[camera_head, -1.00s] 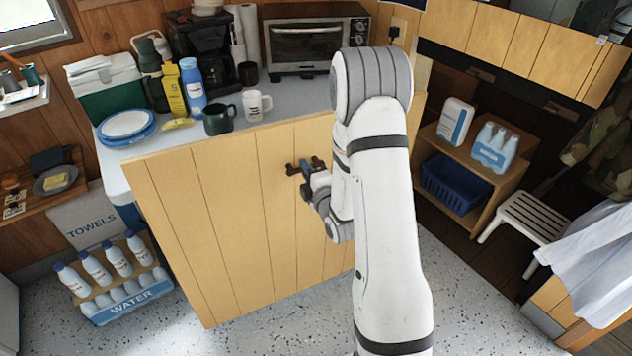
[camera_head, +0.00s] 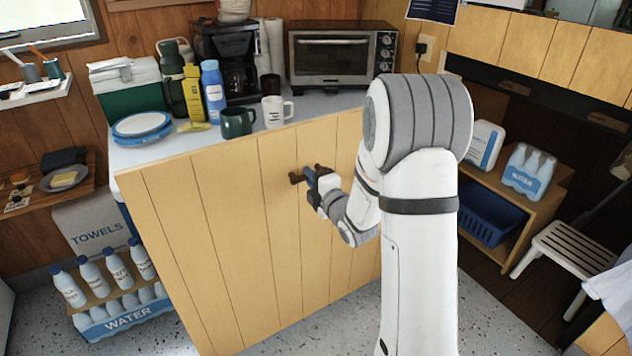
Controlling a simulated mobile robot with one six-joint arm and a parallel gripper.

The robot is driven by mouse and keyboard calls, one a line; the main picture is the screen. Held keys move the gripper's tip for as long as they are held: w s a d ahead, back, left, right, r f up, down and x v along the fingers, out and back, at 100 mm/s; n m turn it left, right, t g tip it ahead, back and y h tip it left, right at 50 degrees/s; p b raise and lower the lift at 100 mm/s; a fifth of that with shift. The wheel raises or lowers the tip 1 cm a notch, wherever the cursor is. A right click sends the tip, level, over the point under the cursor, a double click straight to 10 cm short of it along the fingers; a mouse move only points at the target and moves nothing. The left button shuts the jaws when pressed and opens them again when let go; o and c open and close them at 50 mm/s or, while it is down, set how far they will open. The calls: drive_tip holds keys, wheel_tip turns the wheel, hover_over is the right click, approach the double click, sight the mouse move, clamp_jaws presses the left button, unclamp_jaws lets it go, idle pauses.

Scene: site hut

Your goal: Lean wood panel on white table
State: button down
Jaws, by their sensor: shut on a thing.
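The wood panel (camera_head: 228,240) is a large board of light vertical planks. It stands nearly upright in front of the white table (camera_head: 130,157), and its top edge crosses just in front of the tabletop's front edge. I cannot tell whether the panel touches the table. My gripper (camera_head: 308,177) is shut on a dark handle (camera_head: 296,178) on the face of the panel, right of its middle. My arm hides the panel's right side. The panel hides most of the table's front and legs.
On the tabletop stand a green mug (camera_head: 237,122), a white mug (camera_head: 274,111), stacked plates (camera_head: 141,126), a cooler (camera_head: 128,88), a coffee maker and a toaster oven (camera_head: 333,56). Water bottles (camera_head: 118,290) stand at lower left. A shelf (camera_head: 520,215) and white stool (camera_head: 570,255) stand right.

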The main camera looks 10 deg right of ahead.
sight(303, 183)
drive_tip(key=shift+w+a+f, duration=0.35)
drive_tip(key=shift+w+f, duration=0.5)
drive_tip(key=shift+w, duration=0.1)
drive_tip(key=shift+w+a+f, duration=0.3)
drive_tip(key=shift+w+f, duration=0.5)
drive_tip(key=shift+w, duration=0.1)
drive_tip(key=shift+s+f+b, duration=0.3)
drive_tip(key=shift+f+b, duration=0.1)
drive_tip(key=shift+b, duration=0.75)
drive_tip(key=shift+w, duration=0.1)
drive_tip(key=shift+b+x, duration=0.35)
drive_tip(key=shift+x, duration=1.2)
drive_tip(key=shift+w+a+g+b, duration=0.15)
drive_tip(key=shift+w+a+g, duration=0.1)
drive_tip(key=shift+w, duration=0.5)
drive_tip(key=shift+w+a+g+b, duration=0.15)
drive_tip(key=shift+w+a+g, duration=0.1)
drive_tip(key=shift+w, duration=0.5)
drive_tip(key=shift+r, duration=0.1)
